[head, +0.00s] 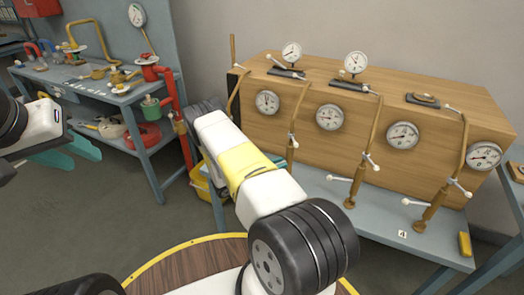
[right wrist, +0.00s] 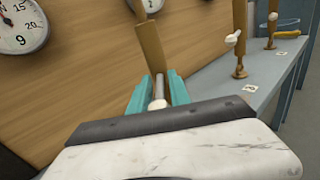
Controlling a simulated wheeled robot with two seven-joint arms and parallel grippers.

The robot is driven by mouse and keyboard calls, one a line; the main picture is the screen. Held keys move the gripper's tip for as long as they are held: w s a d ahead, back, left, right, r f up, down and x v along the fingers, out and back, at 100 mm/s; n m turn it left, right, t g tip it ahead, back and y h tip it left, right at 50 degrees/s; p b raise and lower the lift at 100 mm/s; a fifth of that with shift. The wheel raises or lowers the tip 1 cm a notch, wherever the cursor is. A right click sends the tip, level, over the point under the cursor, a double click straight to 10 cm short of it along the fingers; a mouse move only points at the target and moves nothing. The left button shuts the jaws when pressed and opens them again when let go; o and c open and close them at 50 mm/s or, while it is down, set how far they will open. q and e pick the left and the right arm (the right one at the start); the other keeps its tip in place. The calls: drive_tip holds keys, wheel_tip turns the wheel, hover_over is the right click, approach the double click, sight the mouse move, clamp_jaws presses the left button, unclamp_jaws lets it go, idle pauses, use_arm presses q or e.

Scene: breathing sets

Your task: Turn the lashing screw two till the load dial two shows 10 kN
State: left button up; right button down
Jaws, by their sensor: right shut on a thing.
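Lashing screw two (head: 293,133) is the brass rod second from the left on the wooden block. My right arm covers its lower part in the head view. In the right wrist view my right gripper (right wrist: 157,92) has its teal fingers on both sides of the white-ended handle of lashing screw two (right wrist: 150,50), shut on it. Load dial two (head: 329,117) is the round white gauge just right of that screw; its reading is too small to make out. My left gripper (head: 72,150) hangs at the left with its teal fingers apart, empty.
Further screws (head: 365,160) and gauges (head: 403,136) line the block to the right, above a grey bench (head: 390,240). A large gauge (right wrist: 20,25) shows at the left of the wrist view. A cluttered blue-grey workbench (head: 110,92) stands at the left.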

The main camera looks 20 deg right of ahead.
drive_tip(key=shift+s+t, duration=0.15)
drive_tip(key=shift+t, duration=0.25)
drive_tip(key=shift+s+d+n+t+y, duration=0.25)
drive_tip(key=shift+s+n+t+y, duration=0.45)
drive_tip(key=shift+n+t, duration=0.8)
drive_tip(key=shift+s+d+n+t+y, duration=0.25)
drive_tip(key=shift+n+t+y, duration=0.8)
drive_tip(key=shift+t, duration=0.8)
drive_tip(key=shift+s+d+n+t+y, duration=0.2)
drive_tip(key=shift+s+n+t+y, duration=0.45)
drive_tip(key=shift+n+t, duration=0.85)
drive_tip(key=shift+w+t+y, duration=0.1)
drive_tip(key=shift+t+y, duration=0.2)
drive_tip(key=shift+t, duration=0.05)
drive_tip(key=c, duration=1.3)
unclamp_jaws()
